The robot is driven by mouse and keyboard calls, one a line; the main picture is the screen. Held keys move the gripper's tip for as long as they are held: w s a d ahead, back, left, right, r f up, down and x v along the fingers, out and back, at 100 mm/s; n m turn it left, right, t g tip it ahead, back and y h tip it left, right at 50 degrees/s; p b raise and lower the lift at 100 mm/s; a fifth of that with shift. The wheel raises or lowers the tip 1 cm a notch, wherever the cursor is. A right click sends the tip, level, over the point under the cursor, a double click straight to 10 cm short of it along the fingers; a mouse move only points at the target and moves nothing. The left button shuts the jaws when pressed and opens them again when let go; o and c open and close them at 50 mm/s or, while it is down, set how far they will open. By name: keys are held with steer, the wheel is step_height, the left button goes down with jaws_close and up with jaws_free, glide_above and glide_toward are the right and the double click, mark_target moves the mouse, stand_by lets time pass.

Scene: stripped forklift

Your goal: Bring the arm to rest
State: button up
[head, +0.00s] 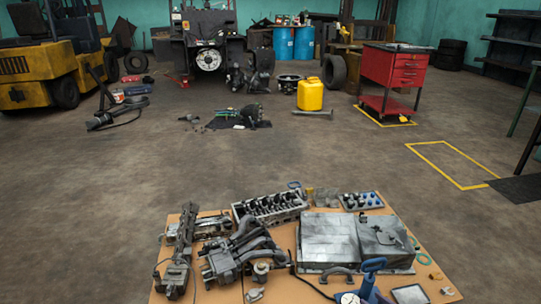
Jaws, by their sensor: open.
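Neither my arm nor my gripper shows in the head view, so its pose and what it may hold cannot be seen. Below me in the head view is a brown work surface (205,295) covered with engine parts. On it lie a cylinder head (268,207), a dark manifold (240,250), a long metal part (178,252) and a large grey metal box (330,240). A blue-handled item (371,268) stands at the front edge, partly cut off by the frame.
Open concrete floor (300,160) lies beyond. A red tool cart (392,75) stands right of centre, a yellow canister (310,93) left of it. A yellow forklift (40,65) is far left, a stripped machine (207,45) at the back. A yellow floor outline (440,147) is empty.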

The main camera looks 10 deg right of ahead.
steer(key=w+a+r+n+g+y+p, duration=0.1)
steer(key=w+a+r+n+y+p, duration=0.25)
steer(key=a, duration=0.65)
steer(key=s+a+r+n+g+y+p, duration=0.15)
steer(key=a+n+g+p, duration=0.3)
steer(key=a, duration=0.85)
steer(key=s+a+r+n+g+y+p, duration=0.15)
steer(key=a+n+g+p, duration=0.35)
steer(key=a, duration=0.9)
steer(key=s+a+r+n+g+h+p, duration=0.2)
steer(key=s+a+n+g+p, duration=0.3)
steer(key=s+a+n+p, duration=0.45)
steer(key=s+d+n+g+h, duration=0.3)
steer(key=s+d+n+h, duration=0.3)
steer(key=s+d+n, duration=0.4)
steer(key=shift+d+n+b, duration=0.45)
steer(key=shift+d+n, duration=0.15)
steer(key=shift+n, duration=0.45)
steer(key=shift+s, duration=0.1)
